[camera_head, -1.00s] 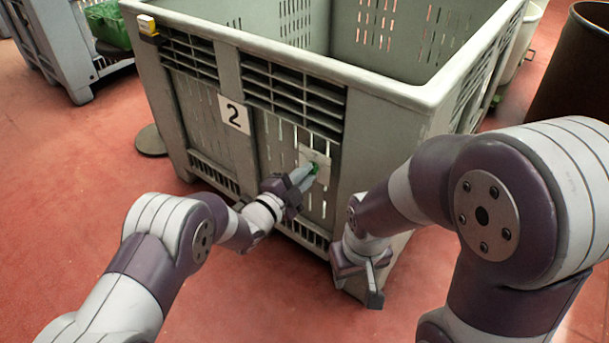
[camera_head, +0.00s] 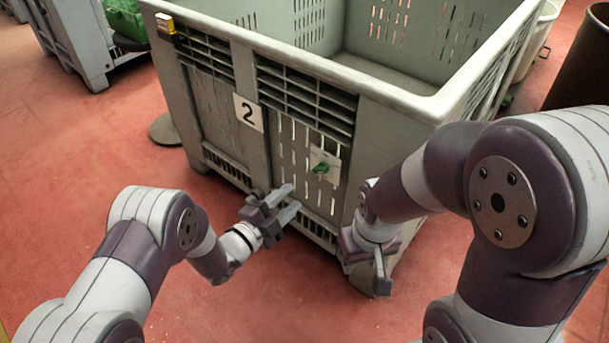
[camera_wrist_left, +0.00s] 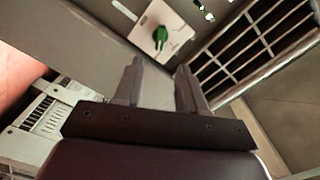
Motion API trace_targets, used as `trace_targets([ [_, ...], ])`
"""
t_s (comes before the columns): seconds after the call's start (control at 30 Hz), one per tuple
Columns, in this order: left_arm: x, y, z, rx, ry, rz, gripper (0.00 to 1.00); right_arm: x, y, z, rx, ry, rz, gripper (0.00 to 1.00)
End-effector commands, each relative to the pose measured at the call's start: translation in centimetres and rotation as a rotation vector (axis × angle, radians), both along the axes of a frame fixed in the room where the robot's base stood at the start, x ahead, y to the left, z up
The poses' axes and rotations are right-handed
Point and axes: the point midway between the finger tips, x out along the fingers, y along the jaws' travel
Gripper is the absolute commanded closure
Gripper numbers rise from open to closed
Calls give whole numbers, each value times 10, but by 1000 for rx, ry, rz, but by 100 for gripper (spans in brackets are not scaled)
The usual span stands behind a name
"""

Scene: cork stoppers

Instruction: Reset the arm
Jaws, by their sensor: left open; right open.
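My left gripper (camera_head: 289,202) is open and empty in front of the grey crate's front wall, below and left of a green knob (camera_head: 320,168) on a pale plate (camera_head: 327,161). In the left wrist view, the open fingers (camera_wrist_left: 158,88) point toward the crate, and the green knob (camera_wrist_left: 160,36) shows beyond them, apart from them. My right gripper (camera_head: 372,268) hangs by the crate's near corner, open, with nothing seen in it.
The large grey crate (camera_head: 401,97) with a "2" label (camera_head: 248,113) fills the middle. Another crate (camera_head: 70,40) and a dark barrel (camera_head: 580,65) stand behind. Red floor is free at left.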

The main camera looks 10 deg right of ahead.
Motion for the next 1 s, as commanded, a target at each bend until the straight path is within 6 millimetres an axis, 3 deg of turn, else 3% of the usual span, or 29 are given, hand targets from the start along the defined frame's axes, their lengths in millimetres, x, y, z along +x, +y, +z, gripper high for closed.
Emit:
trace_targets([
  [0.2,-15,19,0,1,2,-1,60,0,0,10,0,0,0,57],
  [0.73,-15,19,-4,-9,32,0,60,0,0,9,0,0,0,57],
  [0.77,-15,20,-11,-1,79,6,60,0,0,9,0,0,0,57],
  [0.87,-20,38,-63,84,379,106,60,0,0,9,0,0,0,57],
  [0.9,-24,56,-86,134,560,199,60,0,0,10,0,1,0,57],
  [0.93,-28,73,-94,166,698,290,60,0,0,12,0,1,0,57],
  [1.0,-46,123,-91,204,1008,554,60,0,0,21,0,1,0,57],
])
